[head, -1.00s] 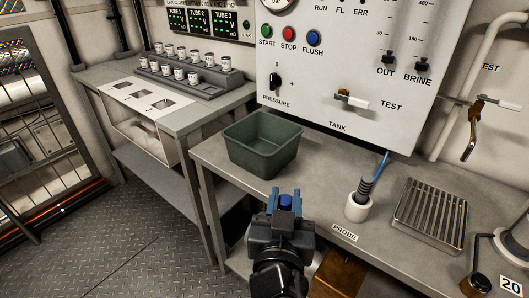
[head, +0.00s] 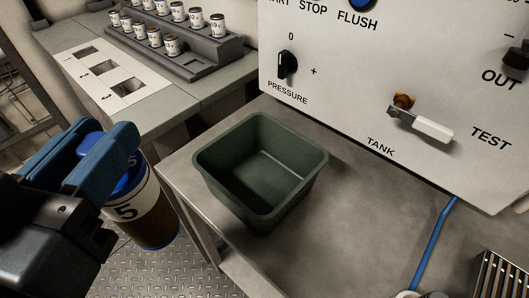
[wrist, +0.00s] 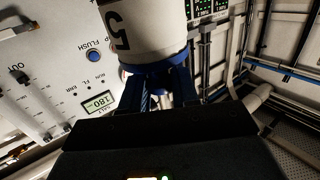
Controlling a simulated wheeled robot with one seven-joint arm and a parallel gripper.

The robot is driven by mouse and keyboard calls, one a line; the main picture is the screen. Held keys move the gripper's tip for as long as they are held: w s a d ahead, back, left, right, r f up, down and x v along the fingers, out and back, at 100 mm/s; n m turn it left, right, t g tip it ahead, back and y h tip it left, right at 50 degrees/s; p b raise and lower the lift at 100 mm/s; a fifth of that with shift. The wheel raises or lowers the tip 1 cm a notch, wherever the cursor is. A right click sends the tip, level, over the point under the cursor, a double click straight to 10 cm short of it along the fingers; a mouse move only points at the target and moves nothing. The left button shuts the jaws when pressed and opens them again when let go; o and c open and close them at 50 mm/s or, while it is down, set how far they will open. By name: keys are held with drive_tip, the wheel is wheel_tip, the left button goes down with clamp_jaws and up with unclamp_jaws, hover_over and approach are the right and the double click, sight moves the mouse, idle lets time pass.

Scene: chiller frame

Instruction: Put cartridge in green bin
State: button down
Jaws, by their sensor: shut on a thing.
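The green bin (head: 212,172) stands on the grey worktop and looks empty in the head view. A cartridge (head: 124,208) with a blue cap, a white band marked 5 and a brown lower part hangs at the left, beside the bin and apart from it. My gripper (head: 118,165) is shut on the cartridge at its blue cap end. In the wrist view the white body of the cartridge (wrist: 145,30) shows above the blue fingers (wrist: 160,85). The cartridge partly hides the floor and the bench leg behind it.
A rack (head: 175,45) of several small white canisters stands on the left bench, behind a white plate with three numbered slots (head: 95,70). The control panel (head: 400,60) with its knob and tap rises behind the bin. A blue cable (head: 432,240) and a metal grate (head: 503,275) lie to the right.

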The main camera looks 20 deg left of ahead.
drive_tip(key=w+d+p, duration=0.1)
drive_tip(key=w+d, duration=0.2)
drive_tip(key=w, duration=0.6)
drive_tip(key=w+d+p, duration=0.2)
drive_tip(key=w+d, duration=0.2)
drive_tip(key=w, duration=0.5)
wheel_tip(320, 180, down, 12)
drive_tip(key=b, duration=0.1)
drive_tip(key=shift+r, duration=0.25)
drive_tip(key=shift+w+a, duration=0.1)
drive_tip(key=shift+f, duration=0.15)
drive_tip(key=c, duration=0.8)
unclamp_jaws()
drive_tip(key=shift+c, duration=0.2)
